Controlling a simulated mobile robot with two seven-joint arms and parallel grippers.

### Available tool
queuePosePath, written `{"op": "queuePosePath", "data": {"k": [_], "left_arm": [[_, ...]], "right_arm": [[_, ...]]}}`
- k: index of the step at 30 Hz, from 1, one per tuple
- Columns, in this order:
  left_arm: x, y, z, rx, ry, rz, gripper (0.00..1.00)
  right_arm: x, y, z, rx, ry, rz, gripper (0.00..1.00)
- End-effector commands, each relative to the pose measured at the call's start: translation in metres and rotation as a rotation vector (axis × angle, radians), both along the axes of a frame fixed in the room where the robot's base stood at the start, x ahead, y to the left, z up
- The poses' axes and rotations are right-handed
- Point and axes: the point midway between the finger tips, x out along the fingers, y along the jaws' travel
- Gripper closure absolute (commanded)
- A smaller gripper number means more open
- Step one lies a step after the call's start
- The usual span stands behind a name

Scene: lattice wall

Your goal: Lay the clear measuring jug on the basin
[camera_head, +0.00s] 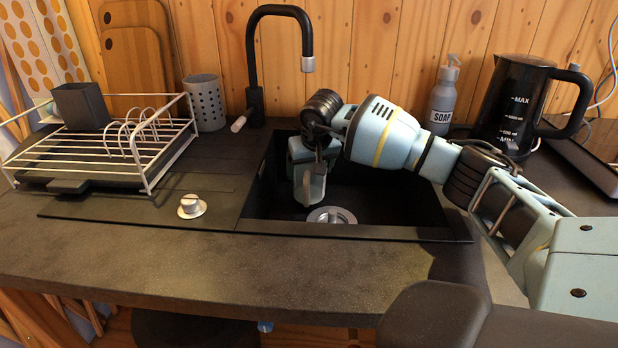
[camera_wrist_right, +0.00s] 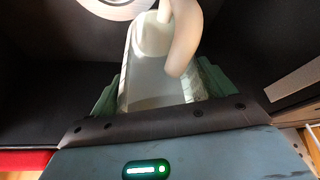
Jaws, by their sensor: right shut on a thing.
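The clear measuring jug (camera_head: 312,188) hangs low inside the black basin (camera_head: 405,208), just behind the drain in the head view. My right gripper (camera_head: 308,160) reaches down into the basin from the right and is shut on the jug. In the right wrist view, the two green fingers of the right gripper (camera_wrist_right: 160,88) sit on either side of the jug (camera_wrist_right: 150,75), with its pale handle curving up in front. The gripper hides part of the jug in the head view. I cannot tell whether the jug touches the basin floor. My left gripper is out of view.
A metal drain (camera_head: 332,215) lies in the basin floor. A black faucet (camera_head: 255,70) stands behind the basin. A dish rack (camera_head: 105,150) and grey utensil holder (camera_head: 205,102) are left; a soap bottle (camera_head: 443,98) and black kettle (camera_head: 510,105) are right. The front counter is clear.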

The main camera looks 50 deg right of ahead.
Motion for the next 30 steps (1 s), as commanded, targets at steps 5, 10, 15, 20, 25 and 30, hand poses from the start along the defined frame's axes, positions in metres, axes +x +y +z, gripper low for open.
{"op": "queuePosePath", "data": {"k": [5, 10, 15, 20, 25, 30], "left_arm": [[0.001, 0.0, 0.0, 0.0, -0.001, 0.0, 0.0], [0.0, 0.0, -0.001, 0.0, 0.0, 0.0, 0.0], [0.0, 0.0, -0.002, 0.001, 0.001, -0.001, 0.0], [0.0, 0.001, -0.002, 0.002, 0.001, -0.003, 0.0], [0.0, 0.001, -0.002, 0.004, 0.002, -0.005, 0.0], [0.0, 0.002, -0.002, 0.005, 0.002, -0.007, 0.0]], "right_arm": [[0.003, -0.001, 0.0, 0.001, -0.002, -0.001, 0.48], [0.005, -0.002, -0.019, 0.002, 0.004, 0.001, 0.48], [0.005, -0.002, -0.036, 0.0, 0.0, 0.0, 0.48], [0.006, -0.002, -0.035, 0.0, -0.001, 0.0, 0.48], [0.005, -0.002, -0.038, 0.0, -0.001, 0.0, 0.48], [0.005, -0.002, -0.039, 0.0, 0.0, 0.0, 0.04]]}}
